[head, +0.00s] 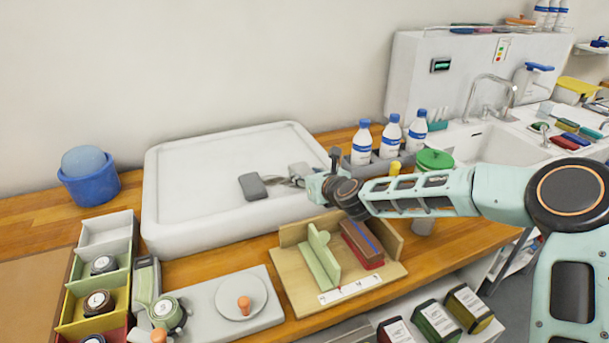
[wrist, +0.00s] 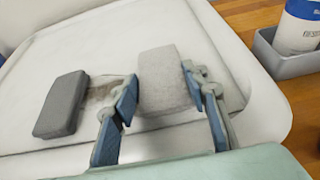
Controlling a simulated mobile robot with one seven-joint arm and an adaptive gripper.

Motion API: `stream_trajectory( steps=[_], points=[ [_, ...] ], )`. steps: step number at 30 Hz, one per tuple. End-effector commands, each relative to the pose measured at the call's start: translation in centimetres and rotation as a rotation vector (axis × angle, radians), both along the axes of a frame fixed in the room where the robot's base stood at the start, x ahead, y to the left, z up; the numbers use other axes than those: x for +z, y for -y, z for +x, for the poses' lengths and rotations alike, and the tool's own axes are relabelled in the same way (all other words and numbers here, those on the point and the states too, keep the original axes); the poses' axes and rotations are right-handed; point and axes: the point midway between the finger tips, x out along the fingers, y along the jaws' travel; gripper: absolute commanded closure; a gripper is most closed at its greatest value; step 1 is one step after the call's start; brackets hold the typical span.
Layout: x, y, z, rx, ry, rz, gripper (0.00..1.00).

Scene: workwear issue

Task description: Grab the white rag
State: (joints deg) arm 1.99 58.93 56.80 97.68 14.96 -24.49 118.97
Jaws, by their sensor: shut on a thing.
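The white rag, a pale grey-white folded block, sits between my two blue fingers in the wrist view (wrist: 165,75). In the head view the rag (head: 299,169) is at the tip of my gripper (head: 308,181), over the right part of the white tray (head: 200,180). My gripper (wrist: 160,88) is shut on the rag, with one finger on each side. A dark grey block (wrist: 62,104) lies on the tray left of the rag and apart from it; it also shows in the head view (head: 252,186). I cannot tell whether the rag touches the tray.
White bottles with blue caps (head: 361,143) stand in a grey holder right of the tray. A wooden stand (head: 290,275) with upright boards is in front. A blue tub (head: 92,186) stands at the left. The tray's left half is clear.

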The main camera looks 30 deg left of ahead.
Motion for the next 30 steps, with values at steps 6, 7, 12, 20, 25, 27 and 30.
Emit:
stream_trajectory(
  steps=[6, 7, 12, 20, 25, 27, 30],
  points=[
    [1.2, 0.0, 0.1, 0.000, 0.004, 0.000, 0.83],
    [1.5, 0.0, 0.1, -0.001, 0.005, 0.000, 0.83],
    [3.9, 0.6, -0.2, -0.001, 0.004, 0.001, 0.83],
    [8.3, 3.9, -2.0, -0.003, 0.005, 0.000, 0.83],
    [9.7, 6.1, -3.3, -0.003, 0.001, -0.001, 0.83],
    [10.2, 6.9, -3.8, -0.002, 0.002, -0.001, 0.83],
    [10.8, 8.1, -4.5, -0.001, 0.001, -0.001, 0.83]
  ],
)
